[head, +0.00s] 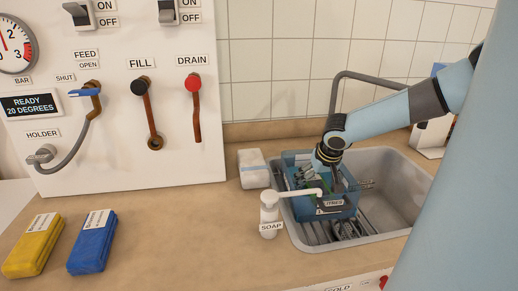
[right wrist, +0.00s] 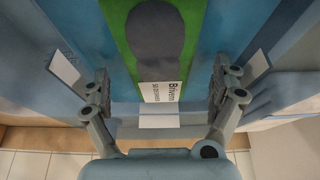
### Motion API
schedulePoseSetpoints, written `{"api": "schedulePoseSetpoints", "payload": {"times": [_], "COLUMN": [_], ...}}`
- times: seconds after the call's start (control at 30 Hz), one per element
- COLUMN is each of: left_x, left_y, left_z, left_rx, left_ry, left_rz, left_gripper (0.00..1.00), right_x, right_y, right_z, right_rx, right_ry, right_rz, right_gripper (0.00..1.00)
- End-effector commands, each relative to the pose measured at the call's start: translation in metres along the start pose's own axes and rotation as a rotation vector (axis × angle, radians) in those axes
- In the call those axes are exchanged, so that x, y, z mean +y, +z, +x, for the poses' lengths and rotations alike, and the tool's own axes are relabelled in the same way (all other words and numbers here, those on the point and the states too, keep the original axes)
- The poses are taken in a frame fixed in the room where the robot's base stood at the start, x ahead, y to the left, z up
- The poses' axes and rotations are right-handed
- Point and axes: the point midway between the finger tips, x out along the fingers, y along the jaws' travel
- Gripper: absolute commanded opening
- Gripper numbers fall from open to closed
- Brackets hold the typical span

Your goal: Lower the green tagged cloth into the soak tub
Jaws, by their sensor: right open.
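A blue see-through tub (head: 350,211) with a small label stands in the grey sink; I cannot tell whether it is the soak tub. Green material, apparently the cloth (head: 317,186), shows in part inside it. In the right wrist view the green cloth (right wrist: 191,30) carries a white printed tag (right wrist: 163,92), and a dark grey oval covers its middle. My right gripper (right wrist: 162,88) is open, its fingers spread on either side of the green strip and not touching it. In the head view the right gripper (head: 327,172) reaches down into the tub and hides part of the inside. My left gripper is not in view.
The sink (head: 392,190) has free room to the right of the tub. A white soap pump (head: 269,215) stands close at its front left, and a white block (head: 253,168) behind. Yellow (head: 32,246) and blue (head: 92,243) packs lie at the left. A grey faucet (head: 336,90) arches behind.

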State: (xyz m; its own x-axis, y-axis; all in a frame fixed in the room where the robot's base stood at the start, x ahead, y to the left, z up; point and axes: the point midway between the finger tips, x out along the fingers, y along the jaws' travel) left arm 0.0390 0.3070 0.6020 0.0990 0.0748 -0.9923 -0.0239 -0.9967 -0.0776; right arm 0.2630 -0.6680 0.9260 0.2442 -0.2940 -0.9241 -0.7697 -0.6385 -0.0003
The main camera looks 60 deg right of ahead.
Motion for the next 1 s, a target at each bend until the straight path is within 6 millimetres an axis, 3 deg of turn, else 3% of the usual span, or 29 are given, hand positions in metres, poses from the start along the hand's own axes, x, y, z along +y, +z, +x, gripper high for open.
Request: {"api": "schedulePoseSetpoints", "payload": {"times": [0.27,0.7,0.8,1.0], "left_x": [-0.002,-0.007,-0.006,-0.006], "left_y": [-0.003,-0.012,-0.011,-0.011], "left_z": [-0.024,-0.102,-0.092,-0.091], "left_rx": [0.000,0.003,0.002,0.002], "left_ry": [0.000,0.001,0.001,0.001], "left_rz": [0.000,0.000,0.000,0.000], "left_gripper": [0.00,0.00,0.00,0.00], "right_x": [0.000,0.000,-0.023,-0.064], "right_y": [-0.012,-0.050,-0.044,-0.040], "right_z": [-0.029,-0.121,-0.121,-0.138], "right_rx": [0.000,0.000,0.000,0.001], "right_ry": [0.001,0.001,-0.006,-0.007], "right_rz": [-0.003,-0.004,-0.001,0.004], "right_gripper": [0.95,0.95,0.95,0.95]}}
